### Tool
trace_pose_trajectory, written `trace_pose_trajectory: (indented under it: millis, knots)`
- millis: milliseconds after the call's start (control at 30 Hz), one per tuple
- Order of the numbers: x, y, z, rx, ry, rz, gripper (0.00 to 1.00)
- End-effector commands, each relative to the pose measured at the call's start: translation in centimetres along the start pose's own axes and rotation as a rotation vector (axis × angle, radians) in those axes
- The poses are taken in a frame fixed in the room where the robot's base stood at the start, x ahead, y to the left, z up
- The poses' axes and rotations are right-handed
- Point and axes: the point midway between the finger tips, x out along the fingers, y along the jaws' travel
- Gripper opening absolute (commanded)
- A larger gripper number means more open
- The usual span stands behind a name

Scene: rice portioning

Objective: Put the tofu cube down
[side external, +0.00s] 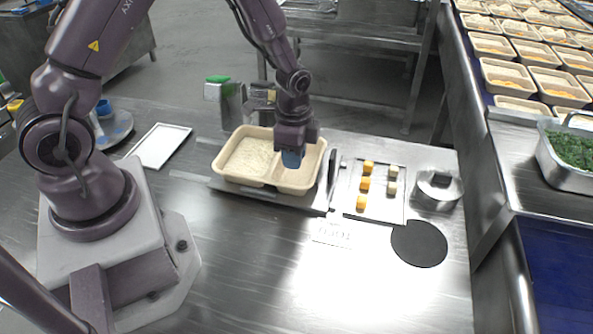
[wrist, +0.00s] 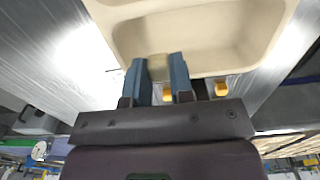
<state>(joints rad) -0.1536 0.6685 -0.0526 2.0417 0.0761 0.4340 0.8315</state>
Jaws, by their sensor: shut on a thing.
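My gripper (side external: 292,160), with blue fingers, is over the right compartment of the beige tray (side external: 224,174). In the wrist view my gripper (wrist: 160,62) is shut on a pale tofu cube (wrist: 159,68), which shows between the two fingers. The cube is hidden behind the fingers in the side view. The tray's empty-looking compartment (wrist: 200,40) lies beyond the fingertips in the wrist view. Whether the cube touches its floor, I cannot tell. Rice (side external: 248,158) fills the tray's left compartment.
Several orange (side external: 365,184) and pale cubes (side external: 393,173) sit on a board (side external: 384,213) right of the tray. A black disc (side external: 419,244) and a round metal item (side external: 438,188) lie farther right. A white rectangular plate (side external: 160,146) is left. The front table is mostly clear.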

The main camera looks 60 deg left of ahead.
Motion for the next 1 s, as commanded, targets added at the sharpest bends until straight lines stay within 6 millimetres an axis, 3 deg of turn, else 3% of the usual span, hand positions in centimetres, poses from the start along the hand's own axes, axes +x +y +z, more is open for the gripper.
trace_pose_trajectory:
  millis: [400,800,833,900,1000]
  knots:
    - [4.8,0.0,0.0,-0.003,-0.001,0.001,0.0]
    - [5.3,-0.1,0.0,-0.003,0.001,-0.001,0.0]
    - [5.2,-0.1,-0.1,-0.003,0.001,-0.002,0.29]
    - [5.2,-0.1,-0.1,-0.003,0.001,-0.002,0.45]
    - [5.2,-0.1,0.0,-0.003,0.001,-0.002,0.47]
